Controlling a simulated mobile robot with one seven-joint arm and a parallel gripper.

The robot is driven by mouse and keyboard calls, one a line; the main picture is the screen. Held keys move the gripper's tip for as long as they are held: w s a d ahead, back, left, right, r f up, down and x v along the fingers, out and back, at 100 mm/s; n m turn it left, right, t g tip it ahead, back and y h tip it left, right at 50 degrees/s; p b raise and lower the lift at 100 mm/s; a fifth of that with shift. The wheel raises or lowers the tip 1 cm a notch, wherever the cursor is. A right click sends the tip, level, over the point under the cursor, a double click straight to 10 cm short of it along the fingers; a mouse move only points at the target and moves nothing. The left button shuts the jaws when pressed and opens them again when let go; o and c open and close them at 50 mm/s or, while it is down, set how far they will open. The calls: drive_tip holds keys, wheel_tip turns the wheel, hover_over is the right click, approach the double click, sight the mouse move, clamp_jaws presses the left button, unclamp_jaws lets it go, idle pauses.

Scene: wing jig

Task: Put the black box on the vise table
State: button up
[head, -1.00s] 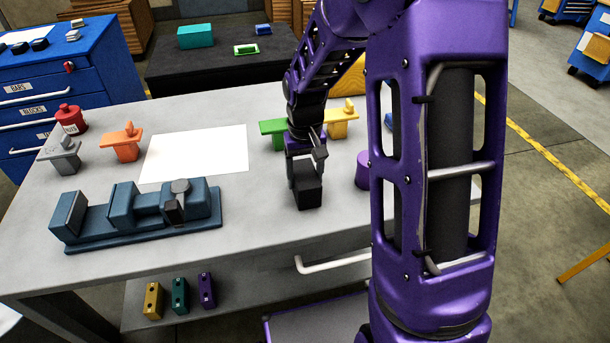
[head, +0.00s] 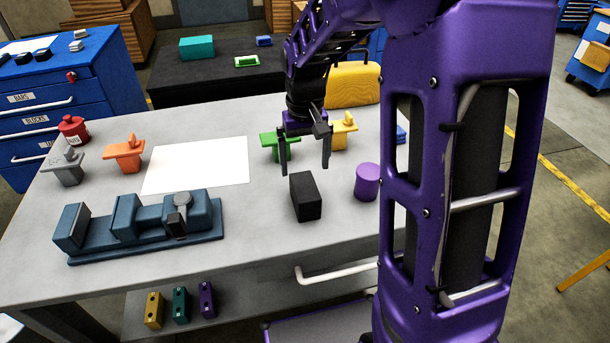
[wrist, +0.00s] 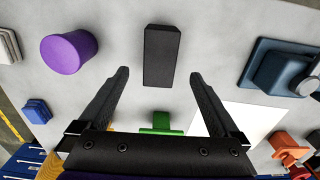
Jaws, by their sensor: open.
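The black box (head: 305,197) stands on the light grey top of the vise table (head: 110,270), right of the blue-grey vise (head: 140,228). It also shows in the wrist view (wrist: 161,55), ahead of the fingertips and roughly between their lines. My gripper (head: 305,169) is open and empty. Its fingers are above and behind the box, apart from it. In the wrist view both fingers of my gripper (wrist: 158,73) are spread wide with nothing between them.
A purple cylinder (head: 367,182) stands right of the box. A white sheet (head: 196,164) lies behind the vise. The tabletop between vise and box is clear.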

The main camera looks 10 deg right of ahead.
sight(305, 186)
drive_tip(key=shift+r, duration=1.9)
